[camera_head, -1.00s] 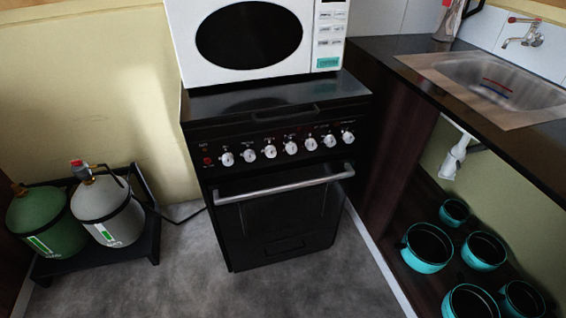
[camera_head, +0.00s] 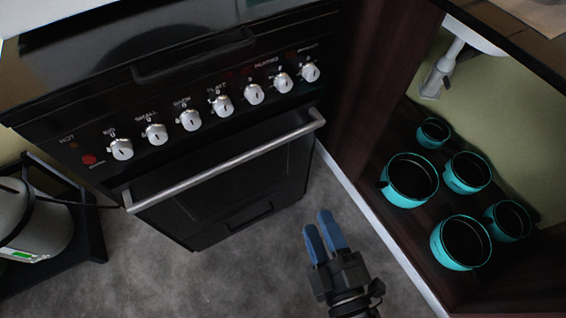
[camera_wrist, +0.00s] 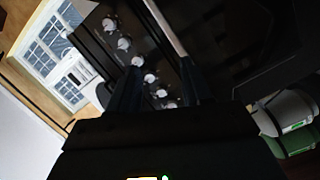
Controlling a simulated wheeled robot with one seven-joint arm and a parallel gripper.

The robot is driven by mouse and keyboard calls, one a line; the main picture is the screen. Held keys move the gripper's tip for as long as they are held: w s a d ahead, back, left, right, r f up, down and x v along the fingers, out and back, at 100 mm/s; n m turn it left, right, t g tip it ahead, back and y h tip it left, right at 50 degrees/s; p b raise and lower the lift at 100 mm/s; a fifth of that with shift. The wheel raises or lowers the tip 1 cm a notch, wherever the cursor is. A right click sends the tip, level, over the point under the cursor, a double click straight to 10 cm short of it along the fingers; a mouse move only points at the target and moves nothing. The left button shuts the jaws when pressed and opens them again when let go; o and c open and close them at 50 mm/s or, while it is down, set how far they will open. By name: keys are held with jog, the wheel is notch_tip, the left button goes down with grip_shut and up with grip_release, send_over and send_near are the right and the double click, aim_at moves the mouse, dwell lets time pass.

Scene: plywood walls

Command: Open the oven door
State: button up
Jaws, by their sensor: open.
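The black oven (camera_head: 215,215) stands at the left and middle of the head view, with its door shut. A silver bar handle (camera_head: 228,163) runs across the top of the door, below a row of silver knobs. My gripper (camera_head: 322,232) has blue fingers and is open and empty, in front of the oven and right of the door, apart from the handle. In the wrist view the handle (camera_wrist: 166,28) shows beyond my dark fingers (camera_wrist: 160,85), along with the knobs. The handle's lower part there is hidden behind a finger.
Several teal pots (camera_head: 410,180) stand on the dark shelf under the counter at right. A grey gas cylinder (camera_head: 32,222) stands in a black rack (camera_head: 85,225) at left. Grey floor (camera_head: 240,275) is clear before the oven.

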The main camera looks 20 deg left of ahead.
aim_at(235, 166)
jog(key=w+a+f+n+y+b, duration=0.1)
jog(key=w+a+n, duration=0.1)
jog(key=a, duration=0.5)
jog(key=w+a+n+g+y+b, duration=0.1)
jog(key=w+a+n, duration=0.2)
jog(key=a, duration=0.4)
jog(key=w+a+f+n+g+y+b, duration=0.1)
jog(key=w+a, duration=0.3)
jog(key=a, duration=0.4)
jog(key=shift+f+n, duration=0.35)
jog(key=shift+n, duration=0.45)
grip_shut()
